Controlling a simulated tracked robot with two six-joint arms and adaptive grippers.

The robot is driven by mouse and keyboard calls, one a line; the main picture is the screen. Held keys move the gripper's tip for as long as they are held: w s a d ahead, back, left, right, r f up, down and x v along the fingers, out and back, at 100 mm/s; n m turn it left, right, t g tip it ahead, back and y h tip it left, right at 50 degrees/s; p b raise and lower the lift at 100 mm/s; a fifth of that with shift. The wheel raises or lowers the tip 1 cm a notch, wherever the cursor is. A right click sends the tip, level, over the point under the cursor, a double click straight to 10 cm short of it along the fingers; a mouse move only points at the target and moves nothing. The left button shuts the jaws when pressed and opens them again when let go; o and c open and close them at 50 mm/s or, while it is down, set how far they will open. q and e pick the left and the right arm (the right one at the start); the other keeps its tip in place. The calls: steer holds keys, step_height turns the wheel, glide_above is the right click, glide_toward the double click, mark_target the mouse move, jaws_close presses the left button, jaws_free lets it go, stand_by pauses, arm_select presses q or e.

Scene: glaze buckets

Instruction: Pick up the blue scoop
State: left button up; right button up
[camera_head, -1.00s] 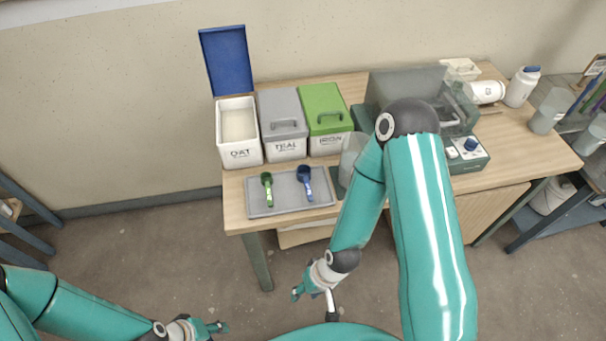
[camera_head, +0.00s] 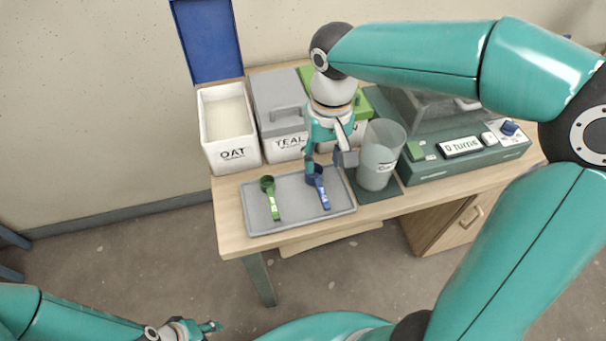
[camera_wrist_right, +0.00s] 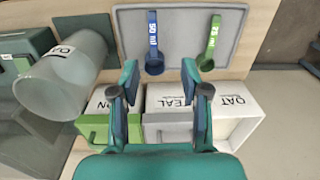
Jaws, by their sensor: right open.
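The blue scoop (camera_head: 320,188) lies on the grey tray (camera_head: 340,200), bowl toward the bins and handle toward the front edge. In the right wrist view the blue scoop (camera_wrist_right: 153,45) lies just beyond the fingertips, its bowl nearest them. My right gripper (camera_head: 329,163) is open, pointing down over the back edge of the tray, close to the scoop's bowl. In the wrist view its fingers (camera_wrist_right: 160,82) are apart with nothing between them. My left gripper (camera_head: 208,328) is low at the bottom left, away from the table; its jaws are too small to read.
A green scoop (camera_head: 268,187) lies left of the blue one. The open OAT bin (camera_head: 232,154), grey TEAL bin (camera_head: 290,145) and green-lidded bin (camera_wrist_right: 95,128) stand behind the tray.

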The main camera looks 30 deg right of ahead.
mark_target(324, 198)
steer(key=f, duration=1)
steer(key=f+b, duration=0.1)
steer(key=f, duration=0.4)
steer(key=shift+s+d+f, duration=0.2)
steer(key=shift+d+f, duration=0.05)
steer(key=shift+d, duration=0.15)
jaws_close()
